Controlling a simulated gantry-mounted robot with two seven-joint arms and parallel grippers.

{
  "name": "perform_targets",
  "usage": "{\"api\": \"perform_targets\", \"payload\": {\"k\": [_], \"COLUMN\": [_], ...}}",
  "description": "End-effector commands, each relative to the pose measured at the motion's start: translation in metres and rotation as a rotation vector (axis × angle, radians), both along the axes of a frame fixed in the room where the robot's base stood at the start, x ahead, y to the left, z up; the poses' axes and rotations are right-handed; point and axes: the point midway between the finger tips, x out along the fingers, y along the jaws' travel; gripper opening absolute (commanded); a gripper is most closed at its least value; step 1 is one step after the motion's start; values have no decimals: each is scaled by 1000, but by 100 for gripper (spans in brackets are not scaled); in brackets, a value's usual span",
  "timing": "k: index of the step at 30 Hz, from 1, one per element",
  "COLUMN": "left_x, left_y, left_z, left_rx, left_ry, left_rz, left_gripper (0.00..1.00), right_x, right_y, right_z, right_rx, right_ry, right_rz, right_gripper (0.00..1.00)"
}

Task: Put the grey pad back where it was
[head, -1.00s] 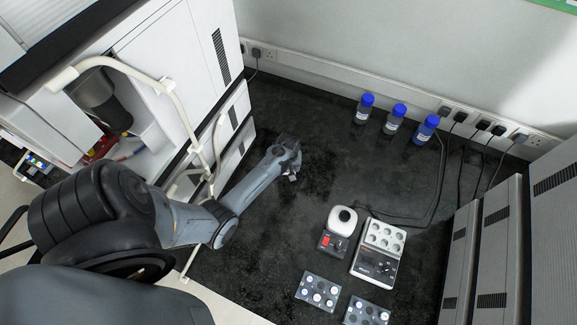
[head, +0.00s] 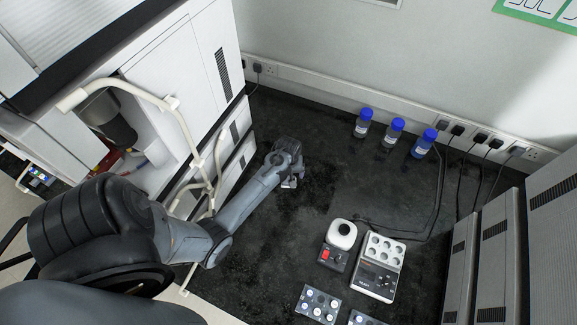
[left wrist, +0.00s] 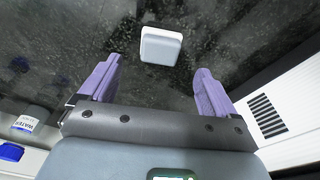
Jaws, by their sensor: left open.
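A small pale grey pad (left wrist: 161,45) with rounded corners lies on the dark bench in the left wrist view. It sits just beyond the gap between the purple fingers of my left gripper (left wrist: 158,66), which are spread open with nothing between them. In the head view my left gripper (head: 289,172) is over the bench beside the white cabinet. A small pale patch shows at its tip there; I cannot tell whether this is the pad or a finger. My right gripper is in neither view.
The white cabinet (head: 205,60) with looped pale handles stands close left of my arm. Several blue-capped bottles (head: 393,131) line the back wall. A white device (head: 379,267), a small red-switched unit (head: 334,256) and a vial tray (head: 318,304) stand front right. Mid-bench is clear.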

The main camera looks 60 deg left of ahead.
Motion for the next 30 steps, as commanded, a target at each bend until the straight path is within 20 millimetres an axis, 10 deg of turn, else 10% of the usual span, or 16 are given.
{"api": "perform_targets", "payload": {"k": [14, 30], "left_x": [-11, -121], "left_y": [-18, -236], "left_z": [56, 146], "left_rx": [34, 134], "left_ry": [-1, -121], "left_rz": [-92, -1072], "left_gripper": [91, 91], "right_x": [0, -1], "right_y": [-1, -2], "right_z": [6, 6], "right_rx": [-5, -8], "right_ry": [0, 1], "right_rz": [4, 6], "right_gripper": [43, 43]}}
